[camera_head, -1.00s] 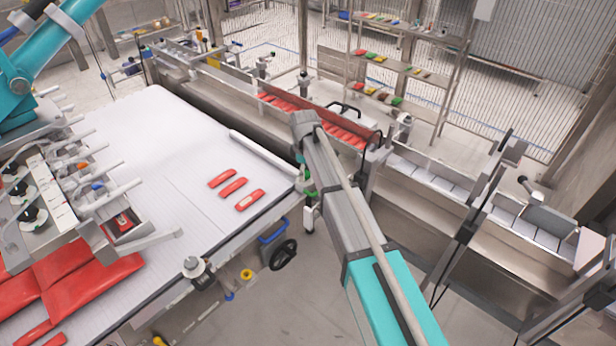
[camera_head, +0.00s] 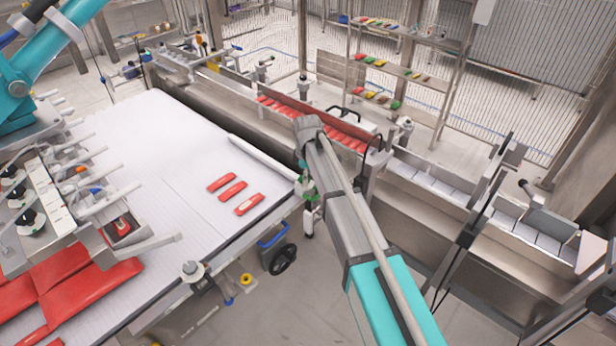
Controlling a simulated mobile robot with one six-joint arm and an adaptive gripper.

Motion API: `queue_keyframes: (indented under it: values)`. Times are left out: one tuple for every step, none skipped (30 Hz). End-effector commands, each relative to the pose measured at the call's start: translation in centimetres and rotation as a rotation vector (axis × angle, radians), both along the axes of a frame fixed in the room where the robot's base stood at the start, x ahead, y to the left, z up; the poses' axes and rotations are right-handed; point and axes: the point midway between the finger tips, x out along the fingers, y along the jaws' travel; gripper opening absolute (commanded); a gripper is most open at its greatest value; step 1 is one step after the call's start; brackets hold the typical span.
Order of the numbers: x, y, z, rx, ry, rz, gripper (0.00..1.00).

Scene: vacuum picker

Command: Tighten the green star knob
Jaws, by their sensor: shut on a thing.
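My arm reaches from the bottom right to the edge of the white conveyor belt (camera_head: 160,150). My gripper (camera_head: 304,178) points down there, mostly hidden behind its own wrist. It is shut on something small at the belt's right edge. Green shows right at the fingertips, and this green part (camera_head: 310,197) looks like the star knob. Its lobes and how far it is turned are too small and covered to tell. A pale upright cylinder hangs just below the green.
Three red packs (camera_head: 232,190) lie on the belt left of my gripper. A black handwheel (camera_head: 283,260) and blue handle (camera_head: 273,235) sit below the belt edge. A steel channel with red packs (camera_head: 345,137) runs behind. A teal robot arm (camera_head: 40,60) stands at left.

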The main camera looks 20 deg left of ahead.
Motion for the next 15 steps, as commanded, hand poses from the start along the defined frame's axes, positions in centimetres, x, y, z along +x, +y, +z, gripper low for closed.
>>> queue_keyframes:
  values:
    - [-0.14, 0.4, -0.02, -0.003, 0.003, 0.002, 0.05]
    - [-0.14, 0.57, -0.02, -0.003, 0.003, 0.0, 0.05]
    - [-0.14, 0.74, -0.01, -0.002, 0.003, -0.003, 0.05]
    - [-0.13, 0.85, -0.01, -0.001, 0.003, -0.007, 0.05]
    - [-0.12, 0.94, -0.01, -0.001, 0.002, -0.011, 0.05]
    - [-0.1, 1.05, 0.0, 0.0, 0.002, -0.018, 0.05]
    - [-0.08, 1.11, 0.0, 0.001, 0.001, -0.024, 0.05]
    - [-0.08, 1.16, 0.0, 0.001, 0.001, -0.032, 0.05]
    - [-0.06, 1.22, 0.01, 0.002, 0.0, -0.045, 0.05]
    - [-0.04, 1.26, 0.01, 0.003, 0.0, -0.055, 0.05]
    - [-0.04, 1.29, 0.01, 0.003, 0.0, -0.068, 0.05]
    - [-0.02, 1.32, 0.01, 0.004, 0.0, -0.086, 0.05]
    - [-0.01, 1.34, 0.01, 0.004, -0.001, -0.102, 0.05]
    - [0.0, 1.35, 0.01, 0.004, -0.001, -0.119, 0.05]
    - [0.01, 1.37, 0.01, 0.005, 0.0, -0.144, 0.05]
